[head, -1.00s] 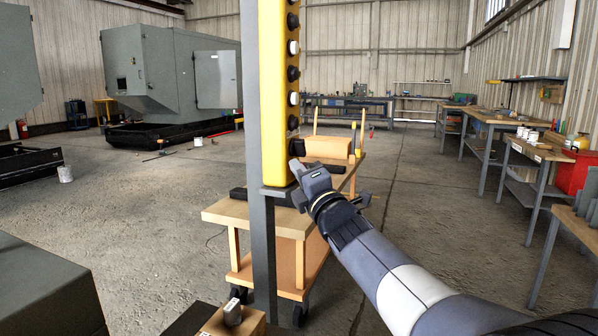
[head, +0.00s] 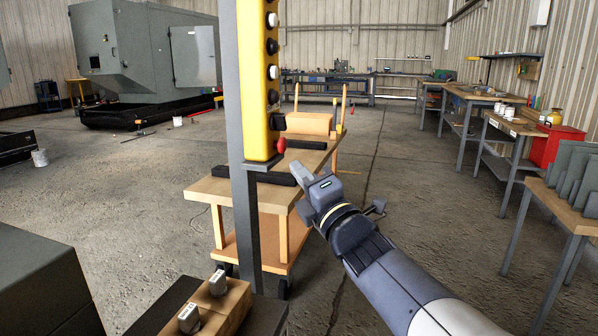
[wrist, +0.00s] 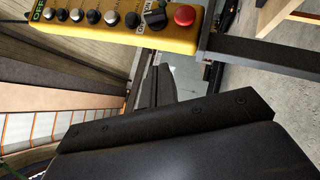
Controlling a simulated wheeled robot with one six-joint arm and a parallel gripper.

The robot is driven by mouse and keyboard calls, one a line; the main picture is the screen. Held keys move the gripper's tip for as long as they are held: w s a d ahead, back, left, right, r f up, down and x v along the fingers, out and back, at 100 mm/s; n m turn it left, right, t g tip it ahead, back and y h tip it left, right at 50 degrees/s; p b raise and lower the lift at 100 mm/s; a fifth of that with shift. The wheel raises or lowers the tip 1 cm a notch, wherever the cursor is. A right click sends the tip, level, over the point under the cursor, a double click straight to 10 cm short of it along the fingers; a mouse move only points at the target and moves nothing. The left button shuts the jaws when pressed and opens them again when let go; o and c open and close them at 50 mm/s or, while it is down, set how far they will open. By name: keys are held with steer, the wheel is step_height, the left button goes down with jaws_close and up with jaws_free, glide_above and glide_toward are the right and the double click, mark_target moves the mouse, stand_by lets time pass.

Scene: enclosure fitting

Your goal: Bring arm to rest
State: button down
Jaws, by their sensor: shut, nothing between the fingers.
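My gripper (head: 303,177) is shut and empty, at the end of my arm in the middle of the head view. It hangs in the air just right of and below the yellow button box (head: 257,80), apart from it. In the wrist view its closed fingers (wrist: 159,85) point up the picture toward the yellow button box (wrist: 100,22). The box carries a column of black and white buttons, a black knob and a red mushroom button (head: 281,146), which also shows in the wrist view (wrist: 185,15).
A grey post (head: 247,230) carries the button box. A wooden cart (head: 215,191) stands behind my gripper. Small grey blocks (head: 189,318) lie on wood at the bottom. Benches (head: 555,203) line the right side. The concrete floor (head: 420,215) between is clear.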

glide_toward(269, 130)
steer(key=x, duration=0.3)
steer(key=shift+w+a, duration=0.1)
steer(key=shift+a, duration=0.4)
steer(key=shift+w+r+p, duration=0.2)
steer(key=shift+p, duration=0.75)
steer(key=p, duration=0.3)
steer(key=w+m+g+p, duration=0.1)
steer(key=p, duration=0.1)
steer(key=shift+w+a+r+m+h+p, duration=0.2)
steer(key=shift+r+m+h+p, duration=0.1)
steer(key=shift+p, duration=0.1)
steer(key=shift+p, duration=0.45)
steer(key=shift+w+r+g+p, duration=0.15)
steer(key=shift+g+p, duration=0.15)
steer(key=shift+p, duration=0.5)
steer(key=shift+w+r+m+p, duration=0.1)
steer(key=shift+r+m+p, duration=0.3)
steer(key=shift+p, duration=0.85)
